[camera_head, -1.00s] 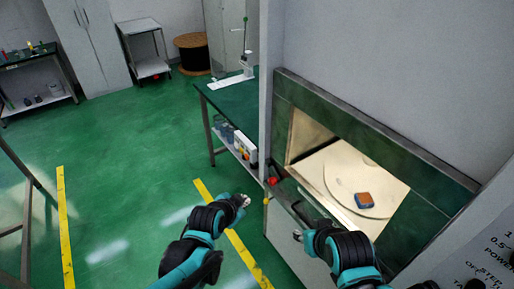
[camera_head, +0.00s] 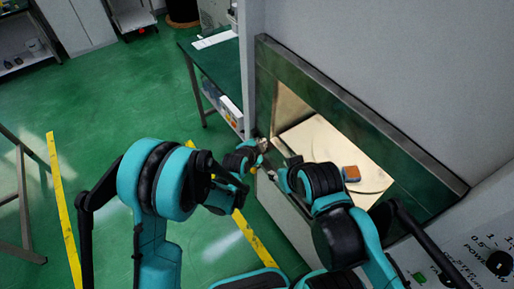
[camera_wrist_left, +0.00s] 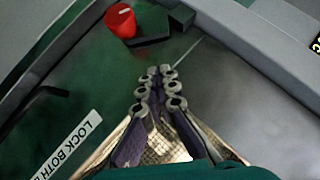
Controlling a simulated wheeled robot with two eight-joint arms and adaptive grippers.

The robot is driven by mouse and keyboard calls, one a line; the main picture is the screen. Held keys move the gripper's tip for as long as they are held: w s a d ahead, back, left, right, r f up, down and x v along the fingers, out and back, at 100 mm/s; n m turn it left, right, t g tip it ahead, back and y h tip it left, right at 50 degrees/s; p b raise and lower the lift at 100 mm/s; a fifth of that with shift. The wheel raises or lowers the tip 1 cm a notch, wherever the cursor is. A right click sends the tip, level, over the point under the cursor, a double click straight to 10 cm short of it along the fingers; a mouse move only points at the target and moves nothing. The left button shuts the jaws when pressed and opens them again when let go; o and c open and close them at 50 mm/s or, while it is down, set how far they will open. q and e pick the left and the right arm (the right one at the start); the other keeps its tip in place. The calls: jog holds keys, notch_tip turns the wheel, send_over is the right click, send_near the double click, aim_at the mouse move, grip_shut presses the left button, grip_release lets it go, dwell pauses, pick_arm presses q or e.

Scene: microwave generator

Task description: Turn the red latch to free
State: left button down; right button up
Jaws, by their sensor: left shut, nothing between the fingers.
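The red latch (camera_wrist_left: 121,20) is a round red knob with a pale line on its top, beside a dark block, in the upper left of the left wrist view. My left gripper (camera_wrist_left: 162,80) is shut and empty, its fingertips below and right of the latch with a gap in the picture. In the head view my left gripper (camera_head: 263,146) is at the near left corner of the microwave (camera_head: 360,112), and the latch is hidden there. My right gripper (camera_head: 276,176) is close by, at the microwave's front edge; its fingers are too small and covered to read.
A white label reading "LOCK BOTH" (camera_wrist_left: 68,148) lies left of my left fingers. A green-topped bench (camera_head: 215,72) stands behind on the left. The control panel (camera_head: 480,255) is at lower right.

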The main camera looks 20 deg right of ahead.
aim_at(257, 140)
pick_arm(q)
jog(key=w+f, duration=0.1)
jog(key=f, duration=0.1)
jog(key=w+f, duration=0.1)
jog(key=w, duration=0.1)
jog(key=shift+a+f+b, duration=0.15)
jog(key=shift+f+b, duration=0.25)
jog(key=shift+w+a+n+g, duration=0.2)
jog(key=shift+w+n+g, duration=0.25)
jog(key=shift+g, duration=0.35)
jog(key=shift+w+a+g, duration=0.1)
jog(key=shift+w+g, duration=0.15)
jog(key=shift+g, duration=0.05)
jog(key=shift+w+a+f+n+g+h+b, duration=0.1)
jog(key=shift+w+f+n+g+h+b, duration=0.15)
jog(key=shift+w+n+g+b, duration=0.25)
jog(key=shift+w+a+f+n+g+h+b, duration=0.15)
jog(key=shift+w+n+g+h+b, duration=0.15)
jog(key=shift+g, duration=0.3)
